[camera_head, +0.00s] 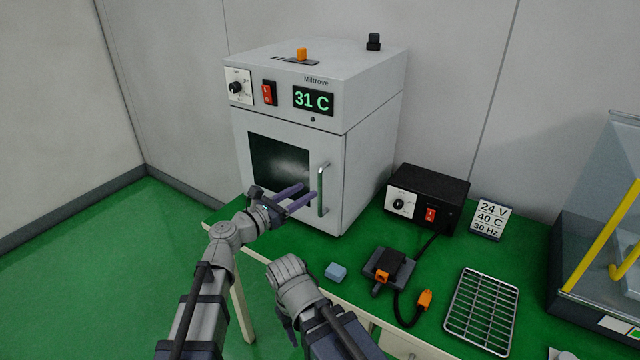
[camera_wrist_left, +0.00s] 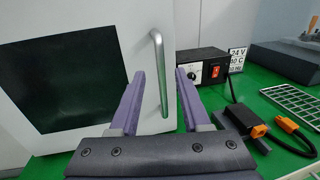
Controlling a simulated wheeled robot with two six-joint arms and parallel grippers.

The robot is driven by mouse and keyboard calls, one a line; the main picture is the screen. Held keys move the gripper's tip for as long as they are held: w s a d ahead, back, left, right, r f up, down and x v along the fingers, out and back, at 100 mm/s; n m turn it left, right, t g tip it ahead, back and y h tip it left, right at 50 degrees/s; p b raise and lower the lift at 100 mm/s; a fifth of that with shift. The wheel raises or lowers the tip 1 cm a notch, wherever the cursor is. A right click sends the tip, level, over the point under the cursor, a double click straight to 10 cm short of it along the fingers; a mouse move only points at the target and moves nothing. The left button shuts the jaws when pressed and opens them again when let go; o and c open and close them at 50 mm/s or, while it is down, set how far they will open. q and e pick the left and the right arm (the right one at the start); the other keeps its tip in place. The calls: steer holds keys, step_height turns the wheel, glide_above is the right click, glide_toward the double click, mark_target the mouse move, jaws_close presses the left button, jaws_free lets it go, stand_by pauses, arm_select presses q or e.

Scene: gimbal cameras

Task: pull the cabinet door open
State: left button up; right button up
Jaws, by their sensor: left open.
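The cabinet is a grey oven-like box (camera_head: 365,130) on the green table, with a dark window (camera_head: 279,165) in its front door (camera_head: 307,160). The door looks closed. Its upright metal handle (camera_head: 322,190) is at the door's right edge. In the left wrist view the handle (camera_wrist_left: 159,75) appears between the two purple fingers. My left gripper (camera_head: 307,192) is open in front of the door, its fingertips close to the handle. I cannot tell whether they touch it. My right gripper (camera_head: 288,325) is low at the table's front, mostly hidden by its own arm.
On the table right of the cabinet are a black power supply (camera_head: 428,197), a sign card (camera_head: 489,218), a black device with orange plug (camera_head: 388,268), a blue block (camera_head: 336,272) and a wire rack (camera_head: 481,310). A clear-walled case (camera_head: 605,215) stands far right. Floor at left is clear.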

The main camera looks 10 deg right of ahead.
arm_select(q)
steer(key=x, duration=0.7)
jaws_close()
stand_by(0.3)
stand_by(1.1)
